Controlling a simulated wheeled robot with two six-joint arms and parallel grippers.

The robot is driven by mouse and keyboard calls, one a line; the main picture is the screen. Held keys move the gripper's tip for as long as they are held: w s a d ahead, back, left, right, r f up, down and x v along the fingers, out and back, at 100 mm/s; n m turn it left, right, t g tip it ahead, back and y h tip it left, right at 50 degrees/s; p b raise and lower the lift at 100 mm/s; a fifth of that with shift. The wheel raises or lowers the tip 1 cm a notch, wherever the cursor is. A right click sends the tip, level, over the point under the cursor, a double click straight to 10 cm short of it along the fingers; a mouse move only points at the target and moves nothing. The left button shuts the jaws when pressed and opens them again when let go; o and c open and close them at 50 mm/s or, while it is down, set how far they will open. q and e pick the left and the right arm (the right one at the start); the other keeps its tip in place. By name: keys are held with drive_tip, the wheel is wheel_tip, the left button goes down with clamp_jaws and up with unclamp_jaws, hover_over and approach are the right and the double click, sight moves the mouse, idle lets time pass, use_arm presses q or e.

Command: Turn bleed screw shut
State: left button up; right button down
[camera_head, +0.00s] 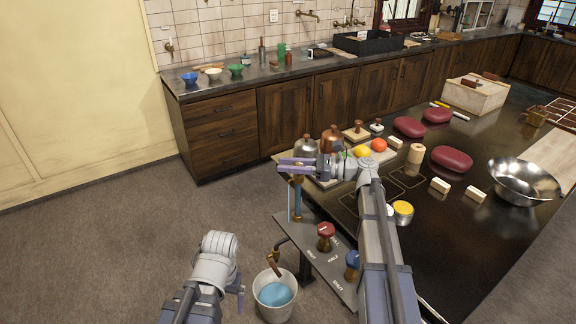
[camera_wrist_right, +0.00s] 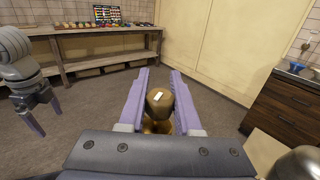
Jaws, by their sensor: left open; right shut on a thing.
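The bleed screw, a brass knob (camera_wrist_right: 158,100) with a small white mark on top, sits between the purple fingers of my right gripper (camera_wrist_right: 160,98) in the wrist view. In the head view my right gripper (camera_head: 298,166) is shut at the top of an upright blue gauge tube (camera_head: 298,203), and the knob is mostly hidden there. The tube stands at the edge of a grey panel (camera_head: 318,262). My left gripper (camera_head: 241,298) is open and empty, low at the left of the white bucket; it also shows in the wrist view (camera_wrist_right: 45,115).
The panel carries a red knob (camera_head: 325,230) and a blue knob (camera_head: 352,259). A spout (camera_head: 279,245) hangs over a white bucket (camera_head: 262,302) holding blue liquid. The dark table (camera_head: 430,225) beyond holds red pads, blocks and a metal bowl (camera_head: 523,180). Floor at left is clear.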

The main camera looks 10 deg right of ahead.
sight(301, 163)
drive_tip(key=shift+t, duration=0.3)
drive_tip(key=shift+w+d+m+t+h, duration=0.2)
drive_tip(key=shift+d+m+t+h, duration=0.7)
drive_tip(key=shift+m+h, duration=3.6)
drive_tip(key=shift+w+d+m+t+h, duration=0.2)
drive_tip(key=shift+d+m+t+h, duration=0.7)
drive_tip(key=shift+m+h, duration=3.55)
drive_tip(key=shift+w+d+m+t+h, duration=0.2)
drive_tip(key=shift+d+m+t+h, duration=0.7)
drive_tip(key=shift+m+h, duration=3.6)
drive_tip(key=n+h, duration=0.3)
drive_tip(key=shift+s+a+h, duration=0.1)
drive_tip(key=shift+h, duration=0.15)
drive_tip(key=c, duration=0.7)
unclamp_jaws()
drive_tip(key=shift+o, duration=0.5)
drive_tip(key=shift+s, duration=0.1)
